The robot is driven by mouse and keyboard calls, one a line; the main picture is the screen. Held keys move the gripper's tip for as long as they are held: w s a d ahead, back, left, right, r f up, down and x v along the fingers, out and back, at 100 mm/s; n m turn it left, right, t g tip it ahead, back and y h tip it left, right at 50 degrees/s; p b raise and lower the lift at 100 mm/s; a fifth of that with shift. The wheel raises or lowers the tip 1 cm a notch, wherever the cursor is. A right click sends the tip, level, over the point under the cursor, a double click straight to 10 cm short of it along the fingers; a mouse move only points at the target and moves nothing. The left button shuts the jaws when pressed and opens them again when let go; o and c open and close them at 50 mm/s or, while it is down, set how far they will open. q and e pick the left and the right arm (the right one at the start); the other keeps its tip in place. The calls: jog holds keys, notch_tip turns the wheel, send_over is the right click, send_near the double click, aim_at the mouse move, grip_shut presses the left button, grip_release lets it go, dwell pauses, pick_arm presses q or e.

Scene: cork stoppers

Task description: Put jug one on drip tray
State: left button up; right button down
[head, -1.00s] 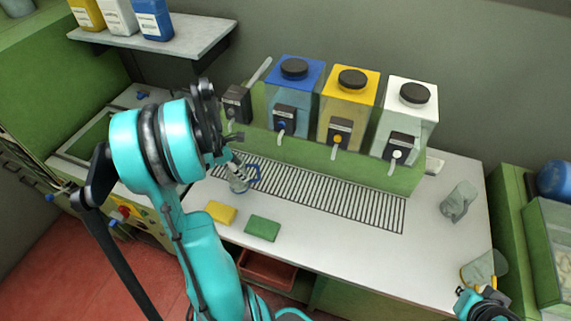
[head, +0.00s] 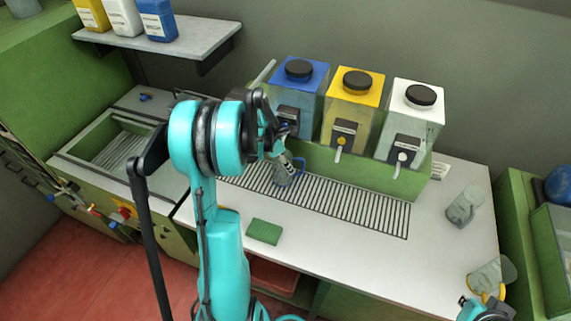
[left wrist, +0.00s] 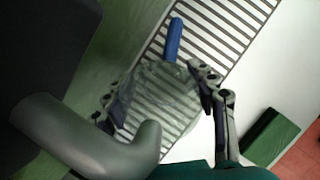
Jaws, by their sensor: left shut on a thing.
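A clear jug with a blue handle (head: 284,178) is over the left part of the slatted drip tray (head: 350,207); I cannot tell whether its base touches the slats. My left gripper (head: 288,160) is shut on this jug, partly hidden by my own arm. In the left wrist view the clear jug (left wrist: 160,92) sits between the two fingers of the left gripper (left wrist: 160,100), with slats behind it and its blue handle pointing up the picture. My right gripper (head: 486,308) is at the bottom right edge, near a yellow-handled jug (head: 490,273); its fingers are unclear.
Blue (head: 300,80), yellow (head: 352,100) and white-topped (head: 412,115) dispensers stand behind the tray, their spouts overhanging it. A green sponge (head: 264,231) lies in front. Another clear jug (head: 464,207) stands at right. The counter between sponge and right-hand jugs is clear.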

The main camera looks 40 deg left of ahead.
pick_arm(q)
jog(key=shift+a+f, duration=0.1)
jog(key=shift+f, duration=0.15)
jog(key=shift+f, duration=0.25)
jog(key=o, duration=1.2)
jog(key=shift+c, duration=0.2)
jog(key=shift+r, duration=0.1)
